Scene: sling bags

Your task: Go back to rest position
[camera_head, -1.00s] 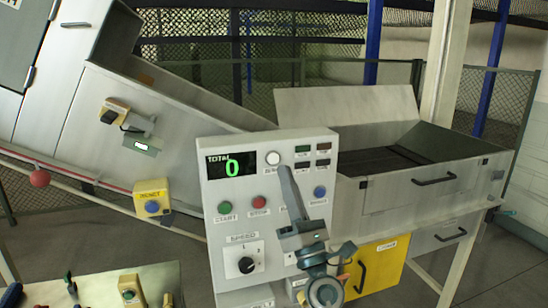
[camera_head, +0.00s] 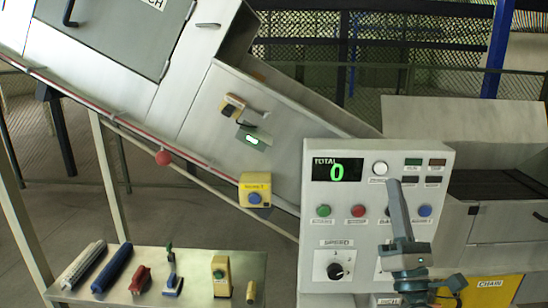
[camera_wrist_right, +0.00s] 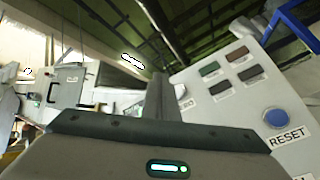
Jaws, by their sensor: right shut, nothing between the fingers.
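My right gripper (camera_head: 394,184) is raised in front of the grey control panel (camera_head: 320,235), its fingers pointing up, shut and empty. In the head view its tips overlap the panel just below the white button (camera_head: 379,168); whether they touch it cannot be told. In the right wrist view the closed fingers (camera_wrist_right: 158,80) point up, with the blue RESET button (camera_wrist_right: 276,117) to their right. My left gripper is not in view.
A green 0 display (camera_head: 337,172) is on the panel. A table (camera_head: 203,258) at lower left holds brushes and small tools. A sloped conveyor housing (camera_head: 205,130) stands behind, with a yellow button box (camera_head: 255,190). A yellow drawer (camera_head: 500,288) is at lower right.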

